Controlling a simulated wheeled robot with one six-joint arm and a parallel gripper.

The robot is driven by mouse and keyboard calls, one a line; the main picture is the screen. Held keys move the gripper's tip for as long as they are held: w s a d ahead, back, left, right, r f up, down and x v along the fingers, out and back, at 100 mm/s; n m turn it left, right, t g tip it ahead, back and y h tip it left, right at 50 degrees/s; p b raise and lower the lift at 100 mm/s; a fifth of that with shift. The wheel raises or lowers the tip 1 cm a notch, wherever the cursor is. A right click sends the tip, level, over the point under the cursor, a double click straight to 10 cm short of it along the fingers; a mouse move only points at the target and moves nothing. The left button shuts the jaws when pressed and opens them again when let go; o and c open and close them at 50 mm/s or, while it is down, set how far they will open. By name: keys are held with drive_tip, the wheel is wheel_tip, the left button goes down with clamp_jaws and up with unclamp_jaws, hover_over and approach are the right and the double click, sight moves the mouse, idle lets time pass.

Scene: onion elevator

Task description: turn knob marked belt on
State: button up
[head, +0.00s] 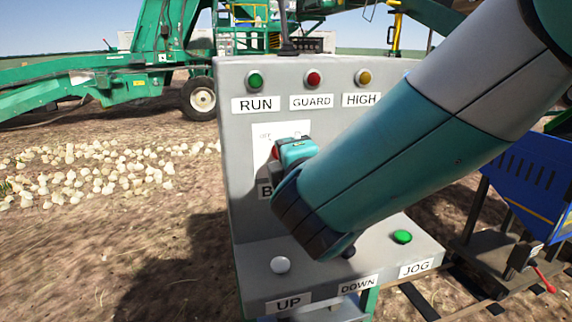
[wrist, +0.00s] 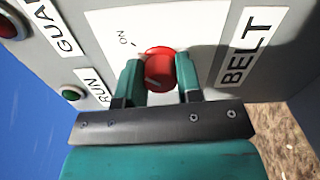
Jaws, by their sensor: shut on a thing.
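The red belt knob (wrist: 159,66) sits on a white plate on the panel, beside the BELT label (wrist: 245,50). My gripper (wrist: 158,78) is shut on the knob, one teal finger on each side. An ON mark (wrist: 122,38) is printed on the plate near the knob. A pale line shows on the knob's face, but I cannot tell exactly what it points to. In the head view a sliver of the red knob (head: 275,153) shows beside my gripper (head: 284,150). My arm hides most of the knob, its plate and the BELT label there.
The grey control box (head: 238,190) has RUN, GUARD and HIGH lamps above, the RUN lamp (head: 255,81) being green. Onions (head: 100,170) lie on the soil at left.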

drive_tip(key=shift+f+m+b, duration=0.1)
drive_tip(key=shift+m+b, duration=0.25)
drive_tip(key=shift+m, duration=0.15)
drive_tip(key=o, duration=0.9)
drive_tip(key=shift+o, duration=0.2)
drive_tip(key=shift+s, duration=0.1)
drive_tip(key=b+v, duration=0.6)
drive_tip(key=v, duration=1.1)
